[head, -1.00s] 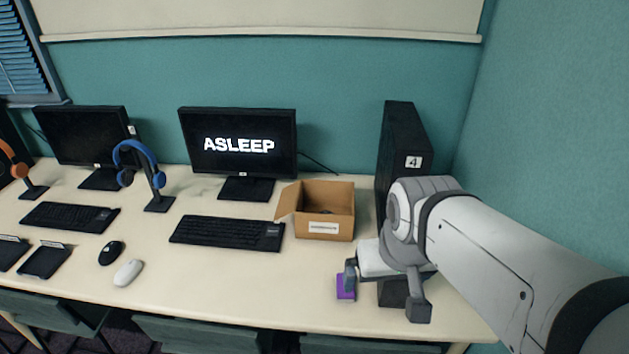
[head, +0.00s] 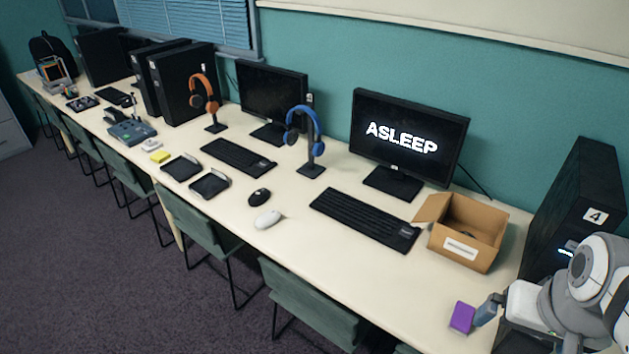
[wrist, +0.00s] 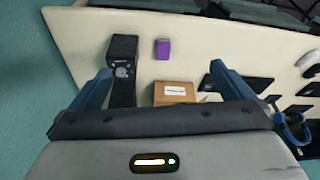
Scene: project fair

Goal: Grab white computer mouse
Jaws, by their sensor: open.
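The white computer mouse (head: 267,219) lies on the long pale desk near its front edge, in the middle of the head view. A black mouse (head: 259,197) lies just behind it. My gripper (head: 492,312) is at the lower right of the head view, far to the right of the white mouse, beside a purple block. In the wrist view my gripper (wrist: 165,88) shows two blue fingers spread wide with nothing held between them.
A purple block (head: 462,318), an open cardboard box (head: 462,248) and a black computer tower (head: 575,215) stand near my gripper. A keyboard (head: 365,219) lies between box and mouse. Green chairs (head: 312,310) line the desk's front. Bare desk lies right of the white mouse.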

